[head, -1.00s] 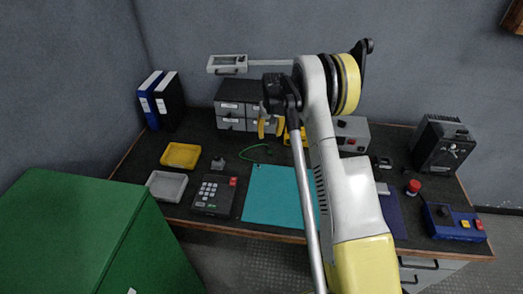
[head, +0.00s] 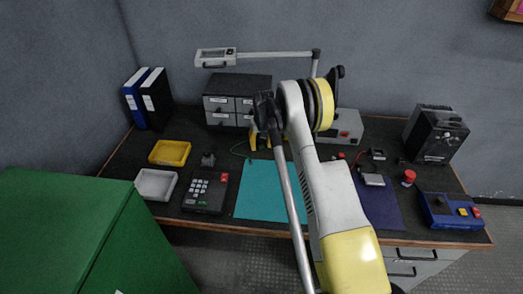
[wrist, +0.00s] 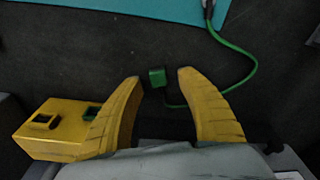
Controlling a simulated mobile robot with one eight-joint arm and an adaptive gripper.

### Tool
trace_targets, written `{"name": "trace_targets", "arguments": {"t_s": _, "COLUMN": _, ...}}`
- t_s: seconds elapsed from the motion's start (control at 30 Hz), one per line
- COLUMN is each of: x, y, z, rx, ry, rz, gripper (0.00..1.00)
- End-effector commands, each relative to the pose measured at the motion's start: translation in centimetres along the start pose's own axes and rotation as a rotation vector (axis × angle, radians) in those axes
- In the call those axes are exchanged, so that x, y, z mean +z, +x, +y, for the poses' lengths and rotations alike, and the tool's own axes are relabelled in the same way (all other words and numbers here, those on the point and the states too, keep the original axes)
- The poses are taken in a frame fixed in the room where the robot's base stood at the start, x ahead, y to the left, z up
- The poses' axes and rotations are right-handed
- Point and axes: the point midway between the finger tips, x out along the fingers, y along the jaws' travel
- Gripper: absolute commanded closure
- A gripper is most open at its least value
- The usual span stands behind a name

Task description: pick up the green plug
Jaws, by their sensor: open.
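The green plug (wrist: 157,77) lies on the dark bench top in the wrist view, with its green cable (wrist: 253,66) curving off to the right and up. In that view it appears between the fingertips of my gripper (wrist: 159,76), whose two yellow fingers are apart and empty. I cannot tell the height left between fingertips and plug. In the head view, my gripper (head: 262,141) is low over the bench in front of the drawer unit. The cable (head: 240,149) shows just left of it there; the plug is hidden by my arm.
A teal mat (head: 268,202) lies in front, a keypad (head: 204,193) to the left. The grey drawer unit (head: 236,97) stands behind.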

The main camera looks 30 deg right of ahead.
Motion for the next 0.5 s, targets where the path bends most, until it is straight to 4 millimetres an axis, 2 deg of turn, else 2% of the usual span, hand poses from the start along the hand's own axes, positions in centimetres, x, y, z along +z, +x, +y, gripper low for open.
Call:
{"name": "trace_targets", "arguments": {"t_s": 0.1, "x": -0.01, "y": -0.15, "z": 0.0, "rx": 0.0, "ry": 0.0, "rz": 0.0, "gripper": 0.55}}
{"name": "trace_targets", "arguments": {"t_s": 0.13, "x": -0.01, "y": -0.16, "z": 0.0, "rx": 0.0, "ry": 0.0, "rz": 0.0, "gripper": 0.59}}
{"name": "trace_targets", "arguments": {"t_s": 0.23, "x": -0.01, "y": -0.16, "z": 0.0, "rx": 0.0, "ry": 0.0, "rz": 0.0, "gripper": 0.9}}
{"name": "trace_targets", "arguments": {"t_s": 0.27, "x": -0.01, "y": -0.17, "z": 0.0, "rx": 0.0, "ry": 0.0, "rz": 0.0, "gripper": 0.95}}
{"name": "trace_targets", "arguments": {"t_s": 0.5, "x": -0.01, "y": -0.17, "z": 0.0, "rx": 0.0, "ry": 0.0, "rz": 0.0, "gripper": 0.95}}
